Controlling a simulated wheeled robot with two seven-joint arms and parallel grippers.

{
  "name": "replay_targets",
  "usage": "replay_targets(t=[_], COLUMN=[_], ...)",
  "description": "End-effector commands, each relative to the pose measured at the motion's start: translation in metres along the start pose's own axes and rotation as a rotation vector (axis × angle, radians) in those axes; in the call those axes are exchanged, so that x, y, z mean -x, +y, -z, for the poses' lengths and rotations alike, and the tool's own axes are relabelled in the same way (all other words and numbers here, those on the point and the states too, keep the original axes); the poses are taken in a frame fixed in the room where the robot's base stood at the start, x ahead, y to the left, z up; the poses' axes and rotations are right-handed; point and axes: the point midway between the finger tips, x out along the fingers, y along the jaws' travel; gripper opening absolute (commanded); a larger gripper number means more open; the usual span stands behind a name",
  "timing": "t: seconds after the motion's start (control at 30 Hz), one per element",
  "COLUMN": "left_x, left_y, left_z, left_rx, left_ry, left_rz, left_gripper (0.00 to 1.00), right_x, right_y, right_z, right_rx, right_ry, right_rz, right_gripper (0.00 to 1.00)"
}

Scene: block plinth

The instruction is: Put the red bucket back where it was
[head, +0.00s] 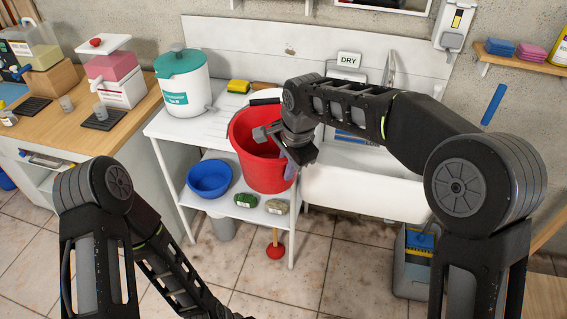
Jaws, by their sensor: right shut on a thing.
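The red bucket (258,165) is in the middle of the head view, roughly upright. It hides part of the white table's front edge, and its base shows in front of the lower shelf. My right gripper (284,146) is at the bucket's right side, reaching down from above, and is shut on the bucket. The fingertips' exact contact is partly hidden by the gripper body. A small grey-purple piece shows beside the bucket's right wall; I cannot tell what it is. My left arm comes in at the lower left and its gripper is out of frame.
The white table (172,126) carries a teal-lidded dispenser (182,85) and a yellow item (238,86). A white sink (365,185) is to the right. The lower shelf holds a blue bowl (208,178) and two brushes (246,200). A plunger (275,250) stands below.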

Motion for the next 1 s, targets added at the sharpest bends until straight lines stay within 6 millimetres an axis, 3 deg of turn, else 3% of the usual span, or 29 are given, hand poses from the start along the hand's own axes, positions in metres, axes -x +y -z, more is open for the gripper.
replay_targets(t=[0.27, 0.37, 0.5, 0.7, 1.0], left_x=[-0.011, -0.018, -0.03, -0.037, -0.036], left_y=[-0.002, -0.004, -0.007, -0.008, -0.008], left_z=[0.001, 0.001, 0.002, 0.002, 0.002], left_rx=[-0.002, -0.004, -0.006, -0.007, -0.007], left_ry=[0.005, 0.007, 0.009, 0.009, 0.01], left_rz=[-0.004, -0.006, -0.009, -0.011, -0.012], left_gripper=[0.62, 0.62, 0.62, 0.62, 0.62], right_x=[-0.022, -0.032, -0.046, -0.051, -0.051], right_y=[0.041, 0.068, 0.118, 0.16, 0.166], right_z=[0.027, 0.047, 0.089, 0.127, 0.133], right_rx=[0.54, 0.753, 0.948, 0.949, 0.94], right_ry=[-0.131, -0.181, -0.226, -0.222, -0.219], right_rz=[0.002, 0.002, 0.003, 0.005, 0.004], right_gripper=[0.0, 0.0, 0.0, 0.0, 0.0])
